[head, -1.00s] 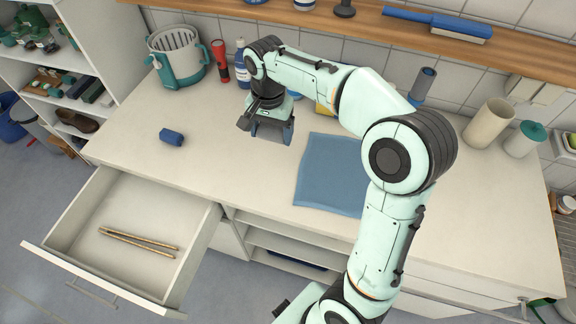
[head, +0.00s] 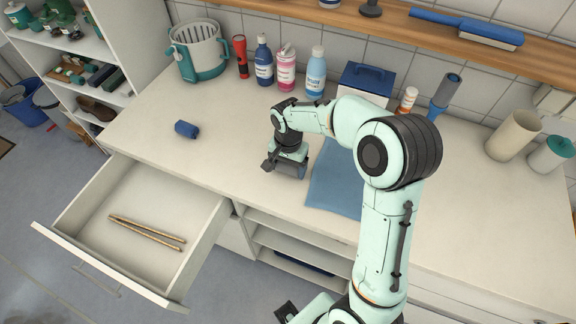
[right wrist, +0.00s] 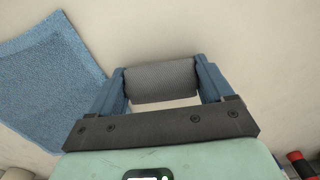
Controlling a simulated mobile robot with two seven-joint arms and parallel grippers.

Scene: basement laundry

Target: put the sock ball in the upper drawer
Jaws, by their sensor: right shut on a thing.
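The sock ball (right wrist: 160,81) is a grey knitted roll, seen between my right gripper's fingers in the right wrist view. My right gripper (head: 284,172) is shut on it, over the countertop left of the blue cloth. In the head view the gripper mostly hides the roll. The upper drawer (head: 205,250), below the counter at the left, is pulled wide open. Two joined wooden sticks, like tongs (head: 147,232), lie inside it, with bare floor around them. The gripper is to the right of the drawer and behind the counter's front edge.
A small dark blue roll (head: 186,129) lies on the counter behind the drawer. A blue cloth (head: 330,190) lies under my right arm. A basket (head: 199,52), a red torch (head: 241,57) and several bottles stand along the wall. The counter's left front is clear.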

